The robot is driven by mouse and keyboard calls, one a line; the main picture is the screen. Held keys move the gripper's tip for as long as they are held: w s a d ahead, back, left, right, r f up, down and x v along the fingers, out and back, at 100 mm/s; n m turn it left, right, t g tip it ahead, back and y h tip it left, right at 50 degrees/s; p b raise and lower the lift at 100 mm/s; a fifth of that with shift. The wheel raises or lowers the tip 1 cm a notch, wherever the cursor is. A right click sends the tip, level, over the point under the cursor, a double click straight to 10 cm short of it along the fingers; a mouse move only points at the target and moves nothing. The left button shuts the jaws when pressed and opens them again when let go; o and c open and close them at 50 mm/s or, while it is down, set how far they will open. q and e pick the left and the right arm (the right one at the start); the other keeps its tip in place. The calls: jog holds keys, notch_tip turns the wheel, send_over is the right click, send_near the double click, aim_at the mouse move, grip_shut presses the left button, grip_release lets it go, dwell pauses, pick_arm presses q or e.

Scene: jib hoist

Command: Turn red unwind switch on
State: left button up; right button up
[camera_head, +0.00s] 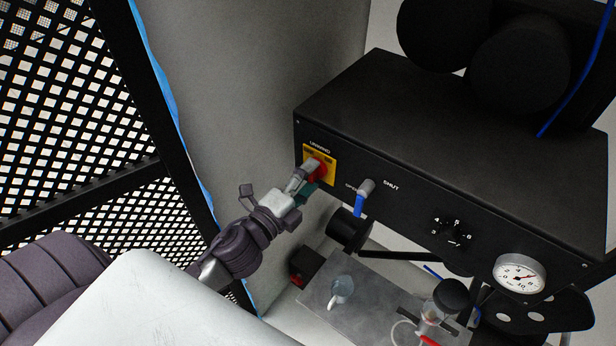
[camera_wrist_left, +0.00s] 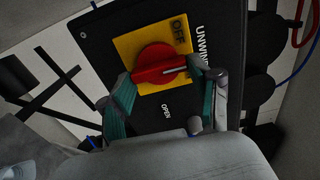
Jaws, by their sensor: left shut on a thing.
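The red unwind switch (camera_head: 320,168) is a rotary knob on a yellow plate, at the left end of the black control box's front. In the left wrist view the red knob (camera_wrist_left: 154,62) carries a white mark pointing toward the UNWIND lettering. The word OFF shows on the yellow plate (camera_wrist_left: 126,47). My left gripper (camera_head: 306,180) reaches the knob from the lower left. In the left wrist view its teal-padded fingers (camera_wrist_left: 170,78) sit on both sides of the knob, shut on it. My right gripper is not in view.
A blue-tipped lever (camera_head: 361,202) marked SHUT is close to the right of the switch. A selector dial (camera_head: 449,231) and a gauge (camera_head: 519,274) are farther right. A metal plate (camera_head: 318,297) with small items lies below. A black mesh panel (camera_head: 80,100) stands at left.

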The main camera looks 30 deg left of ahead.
pick_arm(q)
jog(key=o, duration=1.1)
jog(key=shift+o, duration=0.2)
jog(key=s+a, duration=0.1)
jog(key=s, duration=1.1)
jog(key=shift+a, duration=0.3)
jog(key=shift+w, duration=0.1)
